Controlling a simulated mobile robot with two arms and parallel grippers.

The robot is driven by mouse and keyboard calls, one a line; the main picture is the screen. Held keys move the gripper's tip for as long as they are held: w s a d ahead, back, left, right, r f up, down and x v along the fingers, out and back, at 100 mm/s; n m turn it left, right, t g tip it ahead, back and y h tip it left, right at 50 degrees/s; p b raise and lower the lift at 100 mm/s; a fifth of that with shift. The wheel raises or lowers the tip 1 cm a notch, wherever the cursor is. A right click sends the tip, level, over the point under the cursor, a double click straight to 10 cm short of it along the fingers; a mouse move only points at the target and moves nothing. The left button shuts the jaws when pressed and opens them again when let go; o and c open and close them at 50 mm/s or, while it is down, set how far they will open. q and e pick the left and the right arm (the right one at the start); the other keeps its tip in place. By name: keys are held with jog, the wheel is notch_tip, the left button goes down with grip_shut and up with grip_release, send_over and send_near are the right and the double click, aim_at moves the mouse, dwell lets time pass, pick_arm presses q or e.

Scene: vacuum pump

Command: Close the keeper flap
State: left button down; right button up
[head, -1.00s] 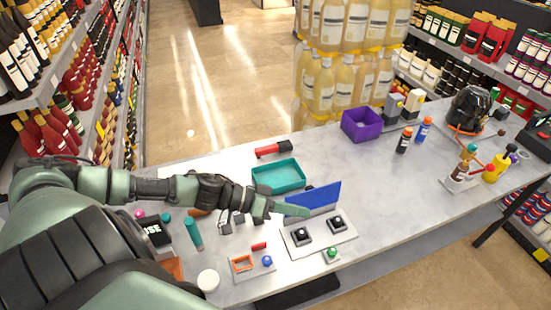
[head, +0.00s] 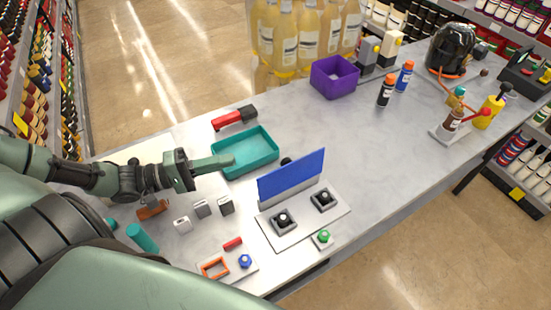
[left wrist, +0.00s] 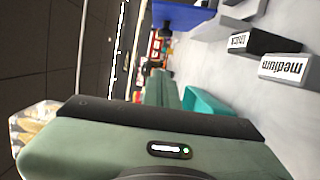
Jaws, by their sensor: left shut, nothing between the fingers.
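A blue panel (head: 291,177), which looks like the flap, stands upright along the back edge of a white plate (head: 262,232). It also shows in part in the left wrist view (left wrist: 183,15). Two black square mounts with knobs, left (head: 283,222) and right (head: 323,199), sit uncovered on the plate in front of it. My left gripper (head: 231,161) is shut and empty. Its fingertips are at the left side of the teal tray, left of the panel and apart from it. The shut green fingers also show in the left wrist view (left wrist: 161,90). My right gripper is out of view.
The teal tray (head: 270,165) lies behind the panel's left end. A red-handled tool (head: 234,118) lies behind it. Small labelled blocks (head: 203,209), a teal cylinder (head: 142,238) and an orange frame (head: 214,267) stand at the near left. The counter right of the plate is clear.

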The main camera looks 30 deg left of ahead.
aim_at(289, 171)
pick_arm(q)
jog(key=w+d+p, duration=0.3)
jog(key=w+d, duration=0.2)
jog(key=d, duration=0.4)
jog(key=shift+w+d+n+t, duration=0.3)
jog(key=shift+w+n, duration=0.1)
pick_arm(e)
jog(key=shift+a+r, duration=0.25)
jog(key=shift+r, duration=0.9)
